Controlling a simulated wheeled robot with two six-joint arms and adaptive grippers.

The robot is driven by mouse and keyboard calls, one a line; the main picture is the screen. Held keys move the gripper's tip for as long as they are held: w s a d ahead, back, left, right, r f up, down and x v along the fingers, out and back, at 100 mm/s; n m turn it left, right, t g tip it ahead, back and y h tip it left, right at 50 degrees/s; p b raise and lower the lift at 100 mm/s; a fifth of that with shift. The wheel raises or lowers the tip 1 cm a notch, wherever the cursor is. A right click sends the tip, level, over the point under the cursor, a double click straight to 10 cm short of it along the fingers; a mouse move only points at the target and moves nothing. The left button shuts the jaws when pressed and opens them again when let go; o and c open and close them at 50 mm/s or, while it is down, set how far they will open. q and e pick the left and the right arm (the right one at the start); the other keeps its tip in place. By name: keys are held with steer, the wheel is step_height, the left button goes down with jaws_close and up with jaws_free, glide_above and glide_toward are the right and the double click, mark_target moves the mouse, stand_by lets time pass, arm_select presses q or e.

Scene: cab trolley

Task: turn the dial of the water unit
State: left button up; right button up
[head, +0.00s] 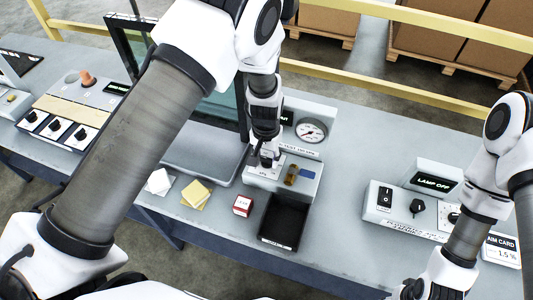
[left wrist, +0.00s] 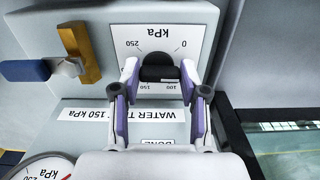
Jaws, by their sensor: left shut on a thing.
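The water unit (head: 302,166) is a grey box in the middle of the bench, with a round pressure gauge (head: 311,131) at its back. Its black dial (left wrist: 160,74) sits on a white kPa scale plate (left wrist: 130,36) marked from 0 to 250. My left gripper (head: 266,160) reaches down over the unit, and in the left wrist view its fingers (left wrist: 160,82) are shut on the dial from both sides. The dial's pointer is hidden. A label reading 150 kPa (left wrist: 118,113) is on the unit. My right gripper (head: 413,289) is at the bottom edge, its fingers unclear.
A brass valve with a blue handle (left wrist: 38,70) is beside the dial. A black tray (head: 285,222), a red-and-white box (head: 242,205) and yellow pads (head: 197,193) lie in front. A lamp switch box (head: 392,203) stands right. Bare bench lies between it and the water unit.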

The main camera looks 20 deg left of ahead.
arm_select(q)
steer(key=m+p, duration=0.2)
steer(key=m, duration=0.2)
steer(key=shift+r+m, duration=0.1)
steer(key=shift+m, duration=0.2)
steer(key=m+p, duration=0.2)
steer(key=m, duration=0.1)
steer(key=shift+w+a+m, duration=0.1)
steer(key=shift+m, duration=0.3)
steer(key=m+p, duration=0.3)
steer(key=m, duration=0.1)
steer(key=shift+r+p, duration=0.1)
steer(key=shift+p, duration=0.2)
steer(key=m+p, duration=0.3)
steer(key=m, duration=0.2)
steer(key=shift+w+p, duration=0.1)
steer(key=shift+p, duration=0.2)
steer(key=shift+m+p, duration=0.55)
steer(key=shift+m, duration=0.35)
steer(key=shift+w+m+p, duration=0.1)
steer(key=shift+m+p, duration=0.2)
steer(key=shift+m, duration=0.5)
steer(key=m, duration=0.4)
steer(key=shift+f, duration=0.25)
